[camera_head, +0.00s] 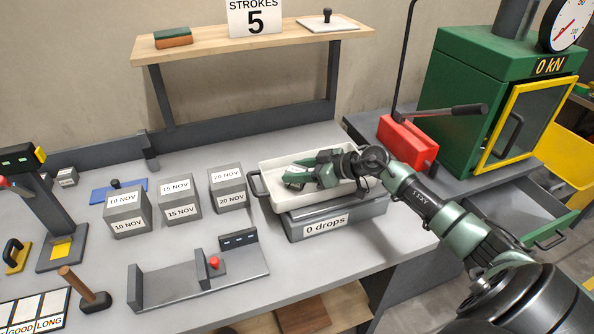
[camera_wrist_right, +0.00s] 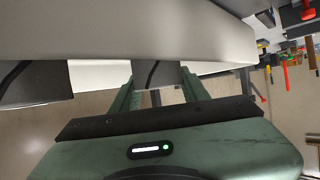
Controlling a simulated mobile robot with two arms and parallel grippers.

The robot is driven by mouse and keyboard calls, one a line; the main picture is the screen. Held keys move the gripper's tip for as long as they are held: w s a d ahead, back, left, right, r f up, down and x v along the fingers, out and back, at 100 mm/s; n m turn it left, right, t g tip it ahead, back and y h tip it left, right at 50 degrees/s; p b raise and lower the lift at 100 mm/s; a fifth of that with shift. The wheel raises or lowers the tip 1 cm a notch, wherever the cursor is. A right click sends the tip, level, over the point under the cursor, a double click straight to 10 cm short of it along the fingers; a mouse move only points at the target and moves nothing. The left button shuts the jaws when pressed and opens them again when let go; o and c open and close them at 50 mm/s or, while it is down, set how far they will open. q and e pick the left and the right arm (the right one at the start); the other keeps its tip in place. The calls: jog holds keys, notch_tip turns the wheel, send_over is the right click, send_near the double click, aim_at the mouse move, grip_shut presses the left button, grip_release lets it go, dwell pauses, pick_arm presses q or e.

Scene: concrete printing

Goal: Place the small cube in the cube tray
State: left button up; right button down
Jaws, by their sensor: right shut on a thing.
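The small cube is probably the little grey labelled cube (camera_head: 67,177) at the back left of the bench, well apart from my grippers. My right gripper (camera_head: 297,174) reaches over the white tray from the right. In the right wrist view its fingers (camera_wrist_right: 155,90) are closed about a dark grey piece (camera_wrist_right: 155,74) by a broad pale surface; I cannot tell what the piece is. My left gripper is out of view.
Larger dated cubes (camera_head: 127,212) stand left of the tray. A grey fixture with a red knob (camera_head: 213,262) lies in front. A shelf (camera_head: 270,42) spans the back. A green press (camera_head: 490,80) and an open drawer (camera_head: 530,210) are on the right.

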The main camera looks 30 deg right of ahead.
jog(key=c, duration=0.7)
grip_release()
jog(key=shift+f, duration=0.1)
jog(key=b+v, duration=0.1)
jog(key=v, duration=1.1)
